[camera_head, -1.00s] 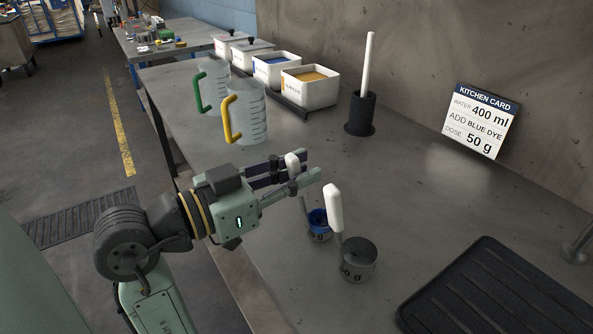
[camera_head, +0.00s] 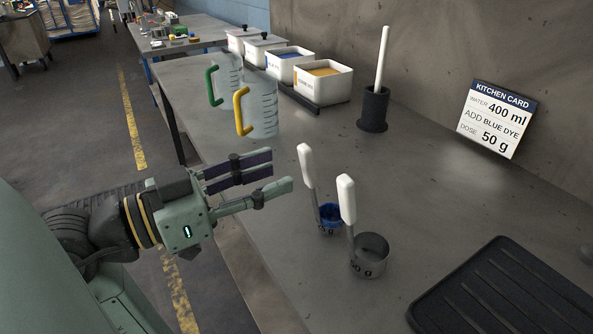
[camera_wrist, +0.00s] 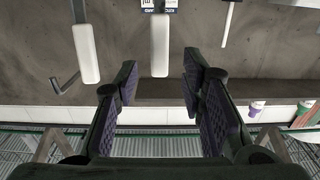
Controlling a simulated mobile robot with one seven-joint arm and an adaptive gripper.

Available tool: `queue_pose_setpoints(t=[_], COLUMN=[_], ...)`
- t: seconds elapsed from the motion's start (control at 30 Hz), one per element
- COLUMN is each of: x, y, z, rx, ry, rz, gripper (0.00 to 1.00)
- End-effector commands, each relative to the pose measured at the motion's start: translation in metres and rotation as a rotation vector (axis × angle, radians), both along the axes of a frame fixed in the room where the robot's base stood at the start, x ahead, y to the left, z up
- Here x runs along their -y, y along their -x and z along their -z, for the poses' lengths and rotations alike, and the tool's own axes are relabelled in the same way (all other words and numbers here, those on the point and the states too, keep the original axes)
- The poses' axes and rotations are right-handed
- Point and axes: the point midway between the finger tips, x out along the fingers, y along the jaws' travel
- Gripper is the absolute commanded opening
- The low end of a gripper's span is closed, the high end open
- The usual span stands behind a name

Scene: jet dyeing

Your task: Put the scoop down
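Two scoops with white upright handles stand on the grey bench. The nearer scoop (camera_head: 369,256) is a grey cup marked 50 g. The other scoop (camera_head: 329,218), to its left, has blue on its cup. My gripper (camera_head: 279,172) is open and empty, left of the scoop handles and apart from them. In the wrist view, my gripper (camera_wrist: 158,90) has its fingers spread with nothing between them. Two white handles show beyond the fingers, one handle (camera_wrist: 160,45) ahead of the gap and another (camera_wrist: 86,52) to the left.
Two clear jugs, one with a yellow handle (camera_head: 240,112) and one with a green handle (camera_head: 212,86), stand farther back. Dye bins (camera_head: 322,84), a dark holder (camera_head: 373,110) and a kitchen card (camera_head: 495,118) are beyond. A black mat (camera_head: 490,295) lies front right.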

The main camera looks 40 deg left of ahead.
Motion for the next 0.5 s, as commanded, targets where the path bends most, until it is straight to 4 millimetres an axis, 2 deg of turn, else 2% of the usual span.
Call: queue_pose_setpoints(t=[0.1,0.2,0.5], x=[-0.008,-0.012,-0.015], y=[0.022,0.034,0.046], z=[0.002,0.001,0.000], rx=[0.002,0.001,0.000], ry=[-0.002,-0.002,-0.001], rz=[-0.003,-0.001,0.001], gripper=[0.37,0.37,0.37])
